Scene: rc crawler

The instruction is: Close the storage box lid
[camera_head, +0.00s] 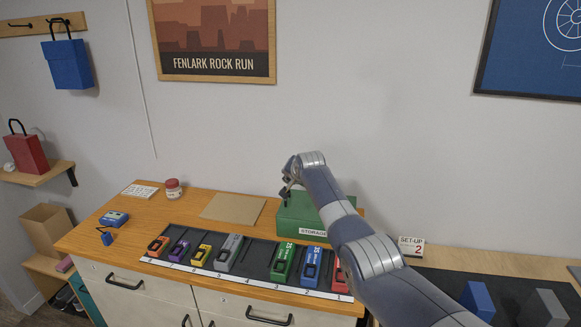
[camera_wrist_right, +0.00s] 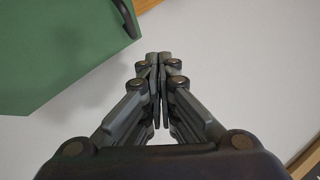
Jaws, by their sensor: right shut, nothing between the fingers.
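The green storage box (camera_head: 300,229) stands on the wooden counter at the back, with a white STORAGE label on its front. Its top looks flat in the head view, but my right arm covers its right side, so I cannot tell whether the lid is fully down. My right gripper (camera_head: 287,191) is over the box's left part, shut and empty. In the right wrist view, the shut fingers (camera_wrist_right: 160,58) point past a flat green panel (camera_wrist_right: 55,55) with a dark handle (camera_wrist_right: 124,18) at its edge. The fingers appear apart from the handle. My left gripper is out of view.
A black tray (camera_head: 255,262) with several coloured battery-like packs lies in front of the box. A brown board (camera_head: 233,207) lies left of it. A red-lidded jar (camera_head: 173,188) and a SET-UP 2 sign (camera_head: 411,246) stand nearby.

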